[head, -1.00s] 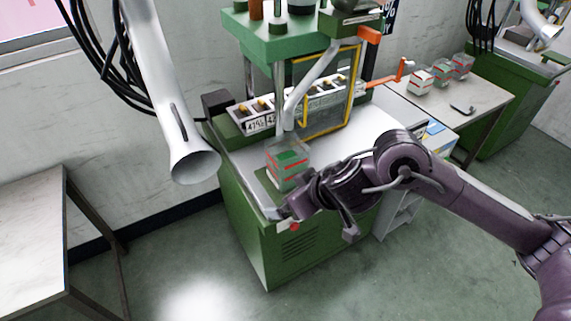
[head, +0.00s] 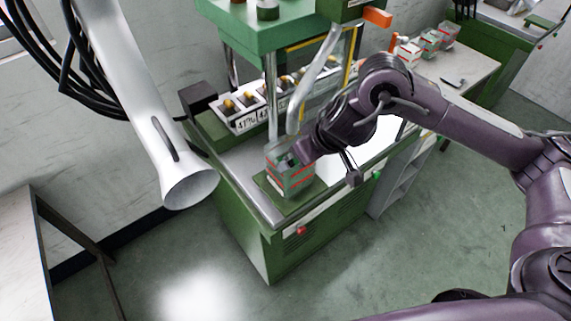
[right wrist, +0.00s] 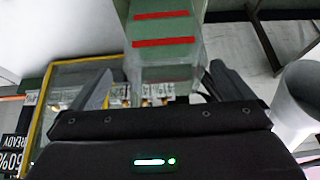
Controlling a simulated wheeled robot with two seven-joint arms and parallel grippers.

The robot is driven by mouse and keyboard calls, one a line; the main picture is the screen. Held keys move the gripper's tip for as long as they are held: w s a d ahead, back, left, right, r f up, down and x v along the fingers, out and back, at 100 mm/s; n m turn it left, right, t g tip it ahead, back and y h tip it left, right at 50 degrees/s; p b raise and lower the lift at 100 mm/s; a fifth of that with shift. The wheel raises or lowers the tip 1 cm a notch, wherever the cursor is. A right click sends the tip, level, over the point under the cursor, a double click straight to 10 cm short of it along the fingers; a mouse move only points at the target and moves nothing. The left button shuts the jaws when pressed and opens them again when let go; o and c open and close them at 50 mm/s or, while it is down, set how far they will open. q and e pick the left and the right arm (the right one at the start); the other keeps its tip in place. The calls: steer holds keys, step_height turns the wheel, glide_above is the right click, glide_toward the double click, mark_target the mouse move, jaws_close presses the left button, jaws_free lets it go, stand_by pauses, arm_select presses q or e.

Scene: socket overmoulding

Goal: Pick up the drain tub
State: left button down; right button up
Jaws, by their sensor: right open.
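The drain tub (head: 290,178) is a clear box with red stripes and green inside. It stands on a green pad at the front corner of the green machine's table. My right gripper (head: 303,150) is at the tub's upper right side in the head view. In the right wrist view the striped tub (right wrist: 166,42) shows between the two spread fingers of the right gripper (right wrist: 160,85). The gripper is open, and I cannot tell whether a finger touches the tub. My left gripper is not in view.
The green machine (head: 255,235) has a pillar and a bent pipe just behind the tub. A white duct (head: 185,180) hangs at left. More striped tubs (head: 430,40) stand on a side table. A pale table (head: 18,240) is at lower left.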

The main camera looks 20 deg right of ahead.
mark_target(290, 184)
steer(key=x, duration=0.7)
steer(key=shift+a, duration=0.3)
steer(key=c, duration=1.2)
steer(key=shift+r, duration=0.15)
